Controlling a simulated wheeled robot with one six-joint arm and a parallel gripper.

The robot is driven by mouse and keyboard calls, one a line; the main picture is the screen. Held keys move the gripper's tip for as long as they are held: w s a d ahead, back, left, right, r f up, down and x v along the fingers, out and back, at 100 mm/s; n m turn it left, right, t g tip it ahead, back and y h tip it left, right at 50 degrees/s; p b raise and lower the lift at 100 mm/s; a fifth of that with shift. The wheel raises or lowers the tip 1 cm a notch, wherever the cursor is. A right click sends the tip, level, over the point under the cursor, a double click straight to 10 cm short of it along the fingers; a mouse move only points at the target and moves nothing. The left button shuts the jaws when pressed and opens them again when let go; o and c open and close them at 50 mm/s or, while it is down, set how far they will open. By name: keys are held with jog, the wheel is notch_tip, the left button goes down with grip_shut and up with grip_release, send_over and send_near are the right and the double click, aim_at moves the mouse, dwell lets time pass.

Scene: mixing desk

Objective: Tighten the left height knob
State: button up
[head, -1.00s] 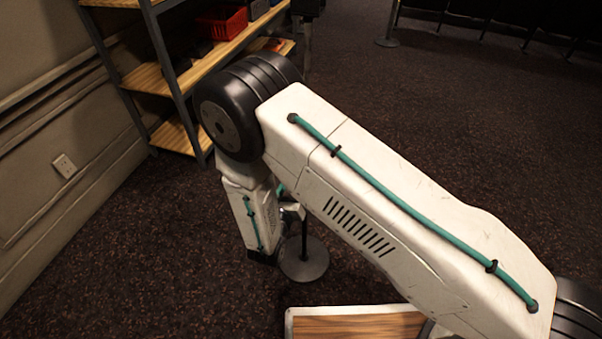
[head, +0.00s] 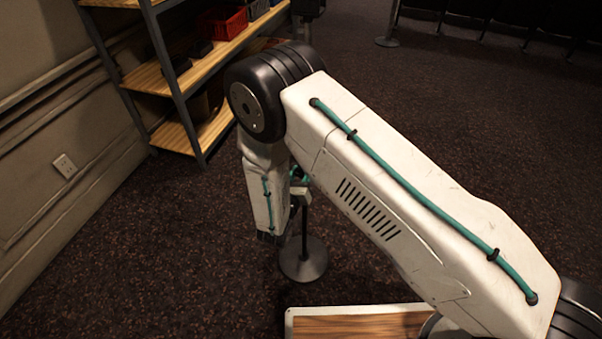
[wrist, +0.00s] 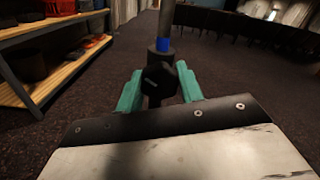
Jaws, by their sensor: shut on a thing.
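A dark stand with a round base (head: 303,262) stands on the carpet, its upper part hidden behind my arm in the head view. In the wrist view, its grey pole (wrist: 166,25) rises from a dark collar with a blue band (wrist: 162,45). A black height knob (wrist: 158,78) on the collar faces the camera. My gripper (wrist: 159,92) has teal fingers on both sides of the knob and is shut on it. In the head view only a bit of teal shows beside my arm.
A wooden shelf rack (head: 182,75) with a red bin (head: 222,25) stands at the left by the wall. A wood-topped surface with a pale edge (head: 355,326) lies at the front. Another post base (head: 386,42) stands at the back. Open carpet lies to the right.

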jog(key=shift+m, duration=0.3)
jog(key=m, duration=0.3)
jog(key=shift+a+m, duration=0.1)
jog(key=shift+m, duration=1.6)
jog(key=o, duration=1)
jog(key=v, duration=0.8)
jog(key=shift+w, duration=0.1)
